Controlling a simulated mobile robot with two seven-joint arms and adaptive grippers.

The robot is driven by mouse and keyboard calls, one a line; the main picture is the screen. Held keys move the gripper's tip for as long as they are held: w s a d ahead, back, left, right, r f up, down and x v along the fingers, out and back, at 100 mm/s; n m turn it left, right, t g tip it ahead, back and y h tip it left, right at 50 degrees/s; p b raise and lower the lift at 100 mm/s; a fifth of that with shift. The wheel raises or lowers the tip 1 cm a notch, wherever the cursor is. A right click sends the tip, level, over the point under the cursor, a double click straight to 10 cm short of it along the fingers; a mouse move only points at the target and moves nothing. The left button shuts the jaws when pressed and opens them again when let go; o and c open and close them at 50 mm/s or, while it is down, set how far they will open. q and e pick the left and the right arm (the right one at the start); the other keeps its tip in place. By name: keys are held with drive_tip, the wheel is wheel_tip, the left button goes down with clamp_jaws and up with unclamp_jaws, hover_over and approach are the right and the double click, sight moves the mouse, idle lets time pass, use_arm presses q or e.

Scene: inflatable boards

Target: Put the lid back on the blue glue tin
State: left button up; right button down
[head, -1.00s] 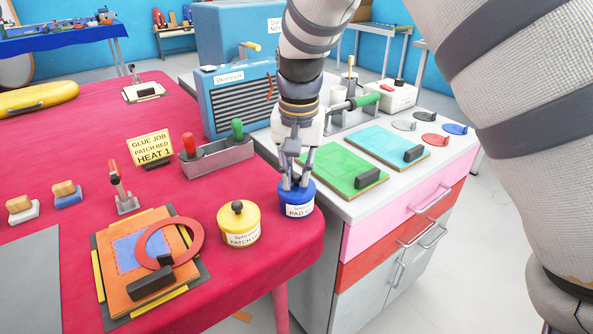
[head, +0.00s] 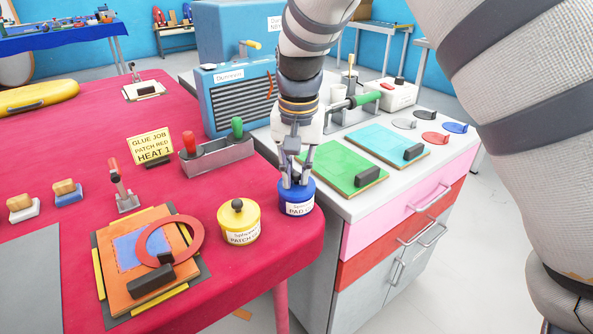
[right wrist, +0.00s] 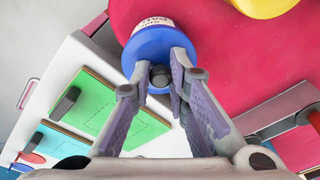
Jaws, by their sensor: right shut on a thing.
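The blue glue tin (head: 300,208) stands upright at the right front corner of the red table, with a white label on its side. Its blue lid (right wrist: 143,48) sits level on top of the tin. In the right wrist view the lid's dark knob (right wrist: 160,76) is between my fingertips. My right gripper (head: 296,184) points straight down over the tin and is shut on the knob. The fingers hide part of the lid, and I cannot tell whether it is fully seated. My left gripper is not in view.
A yellow tin (head: 239,224) with its lid on stands just left of the blue tin. A white cabinet top with a green board (head: 345,168) lies close on the right. A rack with red and green handles (head: 217,156) stands behind. The table's front edge is near.

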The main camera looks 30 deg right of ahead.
drive_tip(key=shift+f, duration=0.15)
idle(0.5)
drive_tip(key=c, duration=1)
unclamp_jaws()
drive_tip(key=shift+r, duration=3.5)
clamp_jaws()
drive_tip(key=shift+f, duration=0.1)
